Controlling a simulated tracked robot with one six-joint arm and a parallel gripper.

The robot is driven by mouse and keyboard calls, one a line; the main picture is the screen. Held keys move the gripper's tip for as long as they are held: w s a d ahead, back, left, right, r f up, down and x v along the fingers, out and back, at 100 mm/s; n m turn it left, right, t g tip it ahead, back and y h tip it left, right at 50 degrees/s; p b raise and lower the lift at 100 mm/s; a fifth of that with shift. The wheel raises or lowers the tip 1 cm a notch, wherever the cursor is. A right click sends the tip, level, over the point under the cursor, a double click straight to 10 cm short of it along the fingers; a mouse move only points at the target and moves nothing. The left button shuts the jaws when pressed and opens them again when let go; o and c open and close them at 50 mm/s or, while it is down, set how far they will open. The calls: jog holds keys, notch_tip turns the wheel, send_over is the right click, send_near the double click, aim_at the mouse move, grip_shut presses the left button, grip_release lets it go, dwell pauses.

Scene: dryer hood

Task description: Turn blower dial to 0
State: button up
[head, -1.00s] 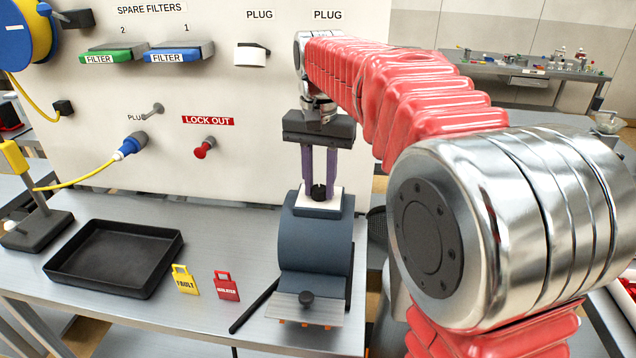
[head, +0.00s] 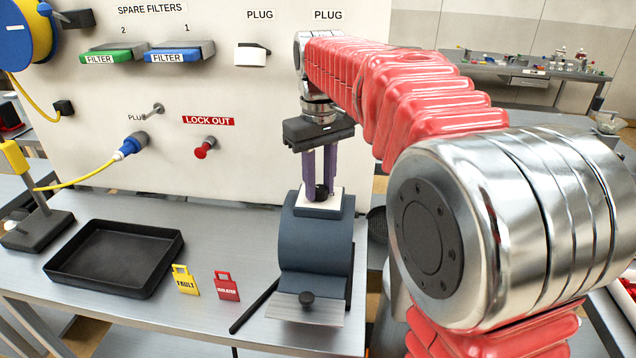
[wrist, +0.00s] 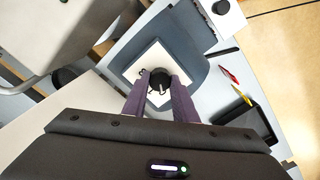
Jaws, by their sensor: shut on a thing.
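The blower (head: 316,245) is a dark blue-grey housing standing on the bench. A white plate (head: 332,206) on its top carries the small black dial (head: 321,194). My gripper (head: 320,190) points down over the plate, with its purple fingers shut on the dial. In the wrist view the black dial (wrist: 159,80) sits between the fingertips, with a light pointer mark on it.
A black tray (head: 115,258), a yellow FAULT tag (head: 185,280) and a red ISOLATED tag (head: 227,286) are left of the blower. A black rod (head: 254,306) lies beside it. The white panel (head: 100,110) with plug and lock-out fittings stands behind.

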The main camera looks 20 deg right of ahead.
aim_at(320, 188)
jog(key=shift+w+r+n, duration=0.15)
jog(key=shift+n, duration=0.15)
jog(key=o, duration=1)
jog(key=shift+o, duration=0.2)
notch_tip(320, 188, up, 14)
jog(key=shift+f, duration=0.25)
dwell(0.5)
